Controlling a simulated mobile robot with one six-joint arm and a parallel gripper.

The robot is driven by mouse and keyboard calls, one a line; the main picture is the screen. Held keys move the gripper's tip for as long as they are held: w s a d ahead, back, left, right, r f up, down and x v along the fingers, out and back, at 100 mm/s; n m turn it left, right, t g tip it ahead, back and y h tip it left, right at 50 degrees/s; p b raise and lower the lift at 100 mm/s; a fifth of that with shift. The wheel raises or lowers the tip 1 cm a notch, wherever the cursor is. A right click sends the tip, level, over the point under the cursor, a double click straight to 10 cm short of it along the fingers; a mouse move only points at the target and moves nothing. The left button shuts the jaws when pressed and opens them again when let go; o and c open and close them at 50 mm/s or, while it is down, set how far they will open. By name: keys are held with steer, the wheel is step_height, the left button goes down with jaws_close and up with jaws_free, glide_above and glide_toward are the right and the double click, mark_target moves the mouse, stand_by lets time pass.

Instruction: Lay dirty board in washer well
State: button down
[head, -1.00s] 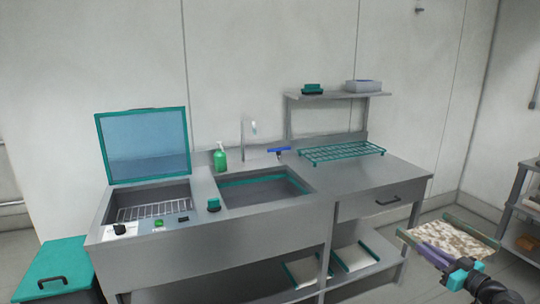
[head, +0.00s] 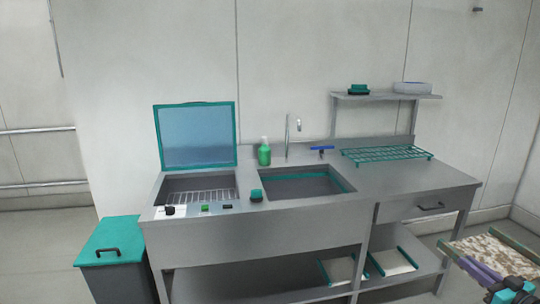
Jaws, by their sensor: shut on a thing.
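The dirty board (head: 496,250) is a pale panel with brown mottling and green edge strips, at the lower right. My gripper (head: 484,268) is shut on its near left edge and holds it in the air in front of the counter's right end. The frame's right edge cuts off part of the board. The washer well (head: 197,190) is a recess at the counter's left with a wire rack in it. Its teal-framed clear lid (head: 195,135) stands open against the wall side.
The sink (head: 305,183) lies right of the well, with a green soap bottle (head: 264,152) and tap (head: 287,140) behind. A teal drying rack (head: 387,155) is farther right. A teal-lidded bin (head: 112,240) stands left. Two clean-looking boards (head: 392,262) are on the lower shelf. Floor at far left is clear.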

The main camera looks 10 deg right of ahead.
steer(key=w+a+f+n+g+y, duration=0.1)
steer(key=w+a+f+n+y, duration=0.2)
steer(key=w+a, duration=0.8)
steer(key=w+a+n+g+y, duration=0.15)
steer(key=w+a+y, duration=0.45)
steer(key=a, duration=0.9)
steer(key=w+a+f+n+g+y, duration=0.1)
steer(key=a+n+g+y, duration=0.1)
steer(key=a, duration=1.2)
steer(key=w+a+f+n+g+y, duration=0.1)
steer(key=a+f+n+g+y, duration=0.1)
steer(key=a, duration=1.2)
steer(key=shift+w+a+n+g+y, duration=0.3)
steer(key=shift+w+n+g, duration=0.15)
steer(key=shift+n, duration=0.6)
steer(key=shift+d, duration=0.1)
steer(key=d, duration=0.7)
steer(key=shift+a, duration=0.1)
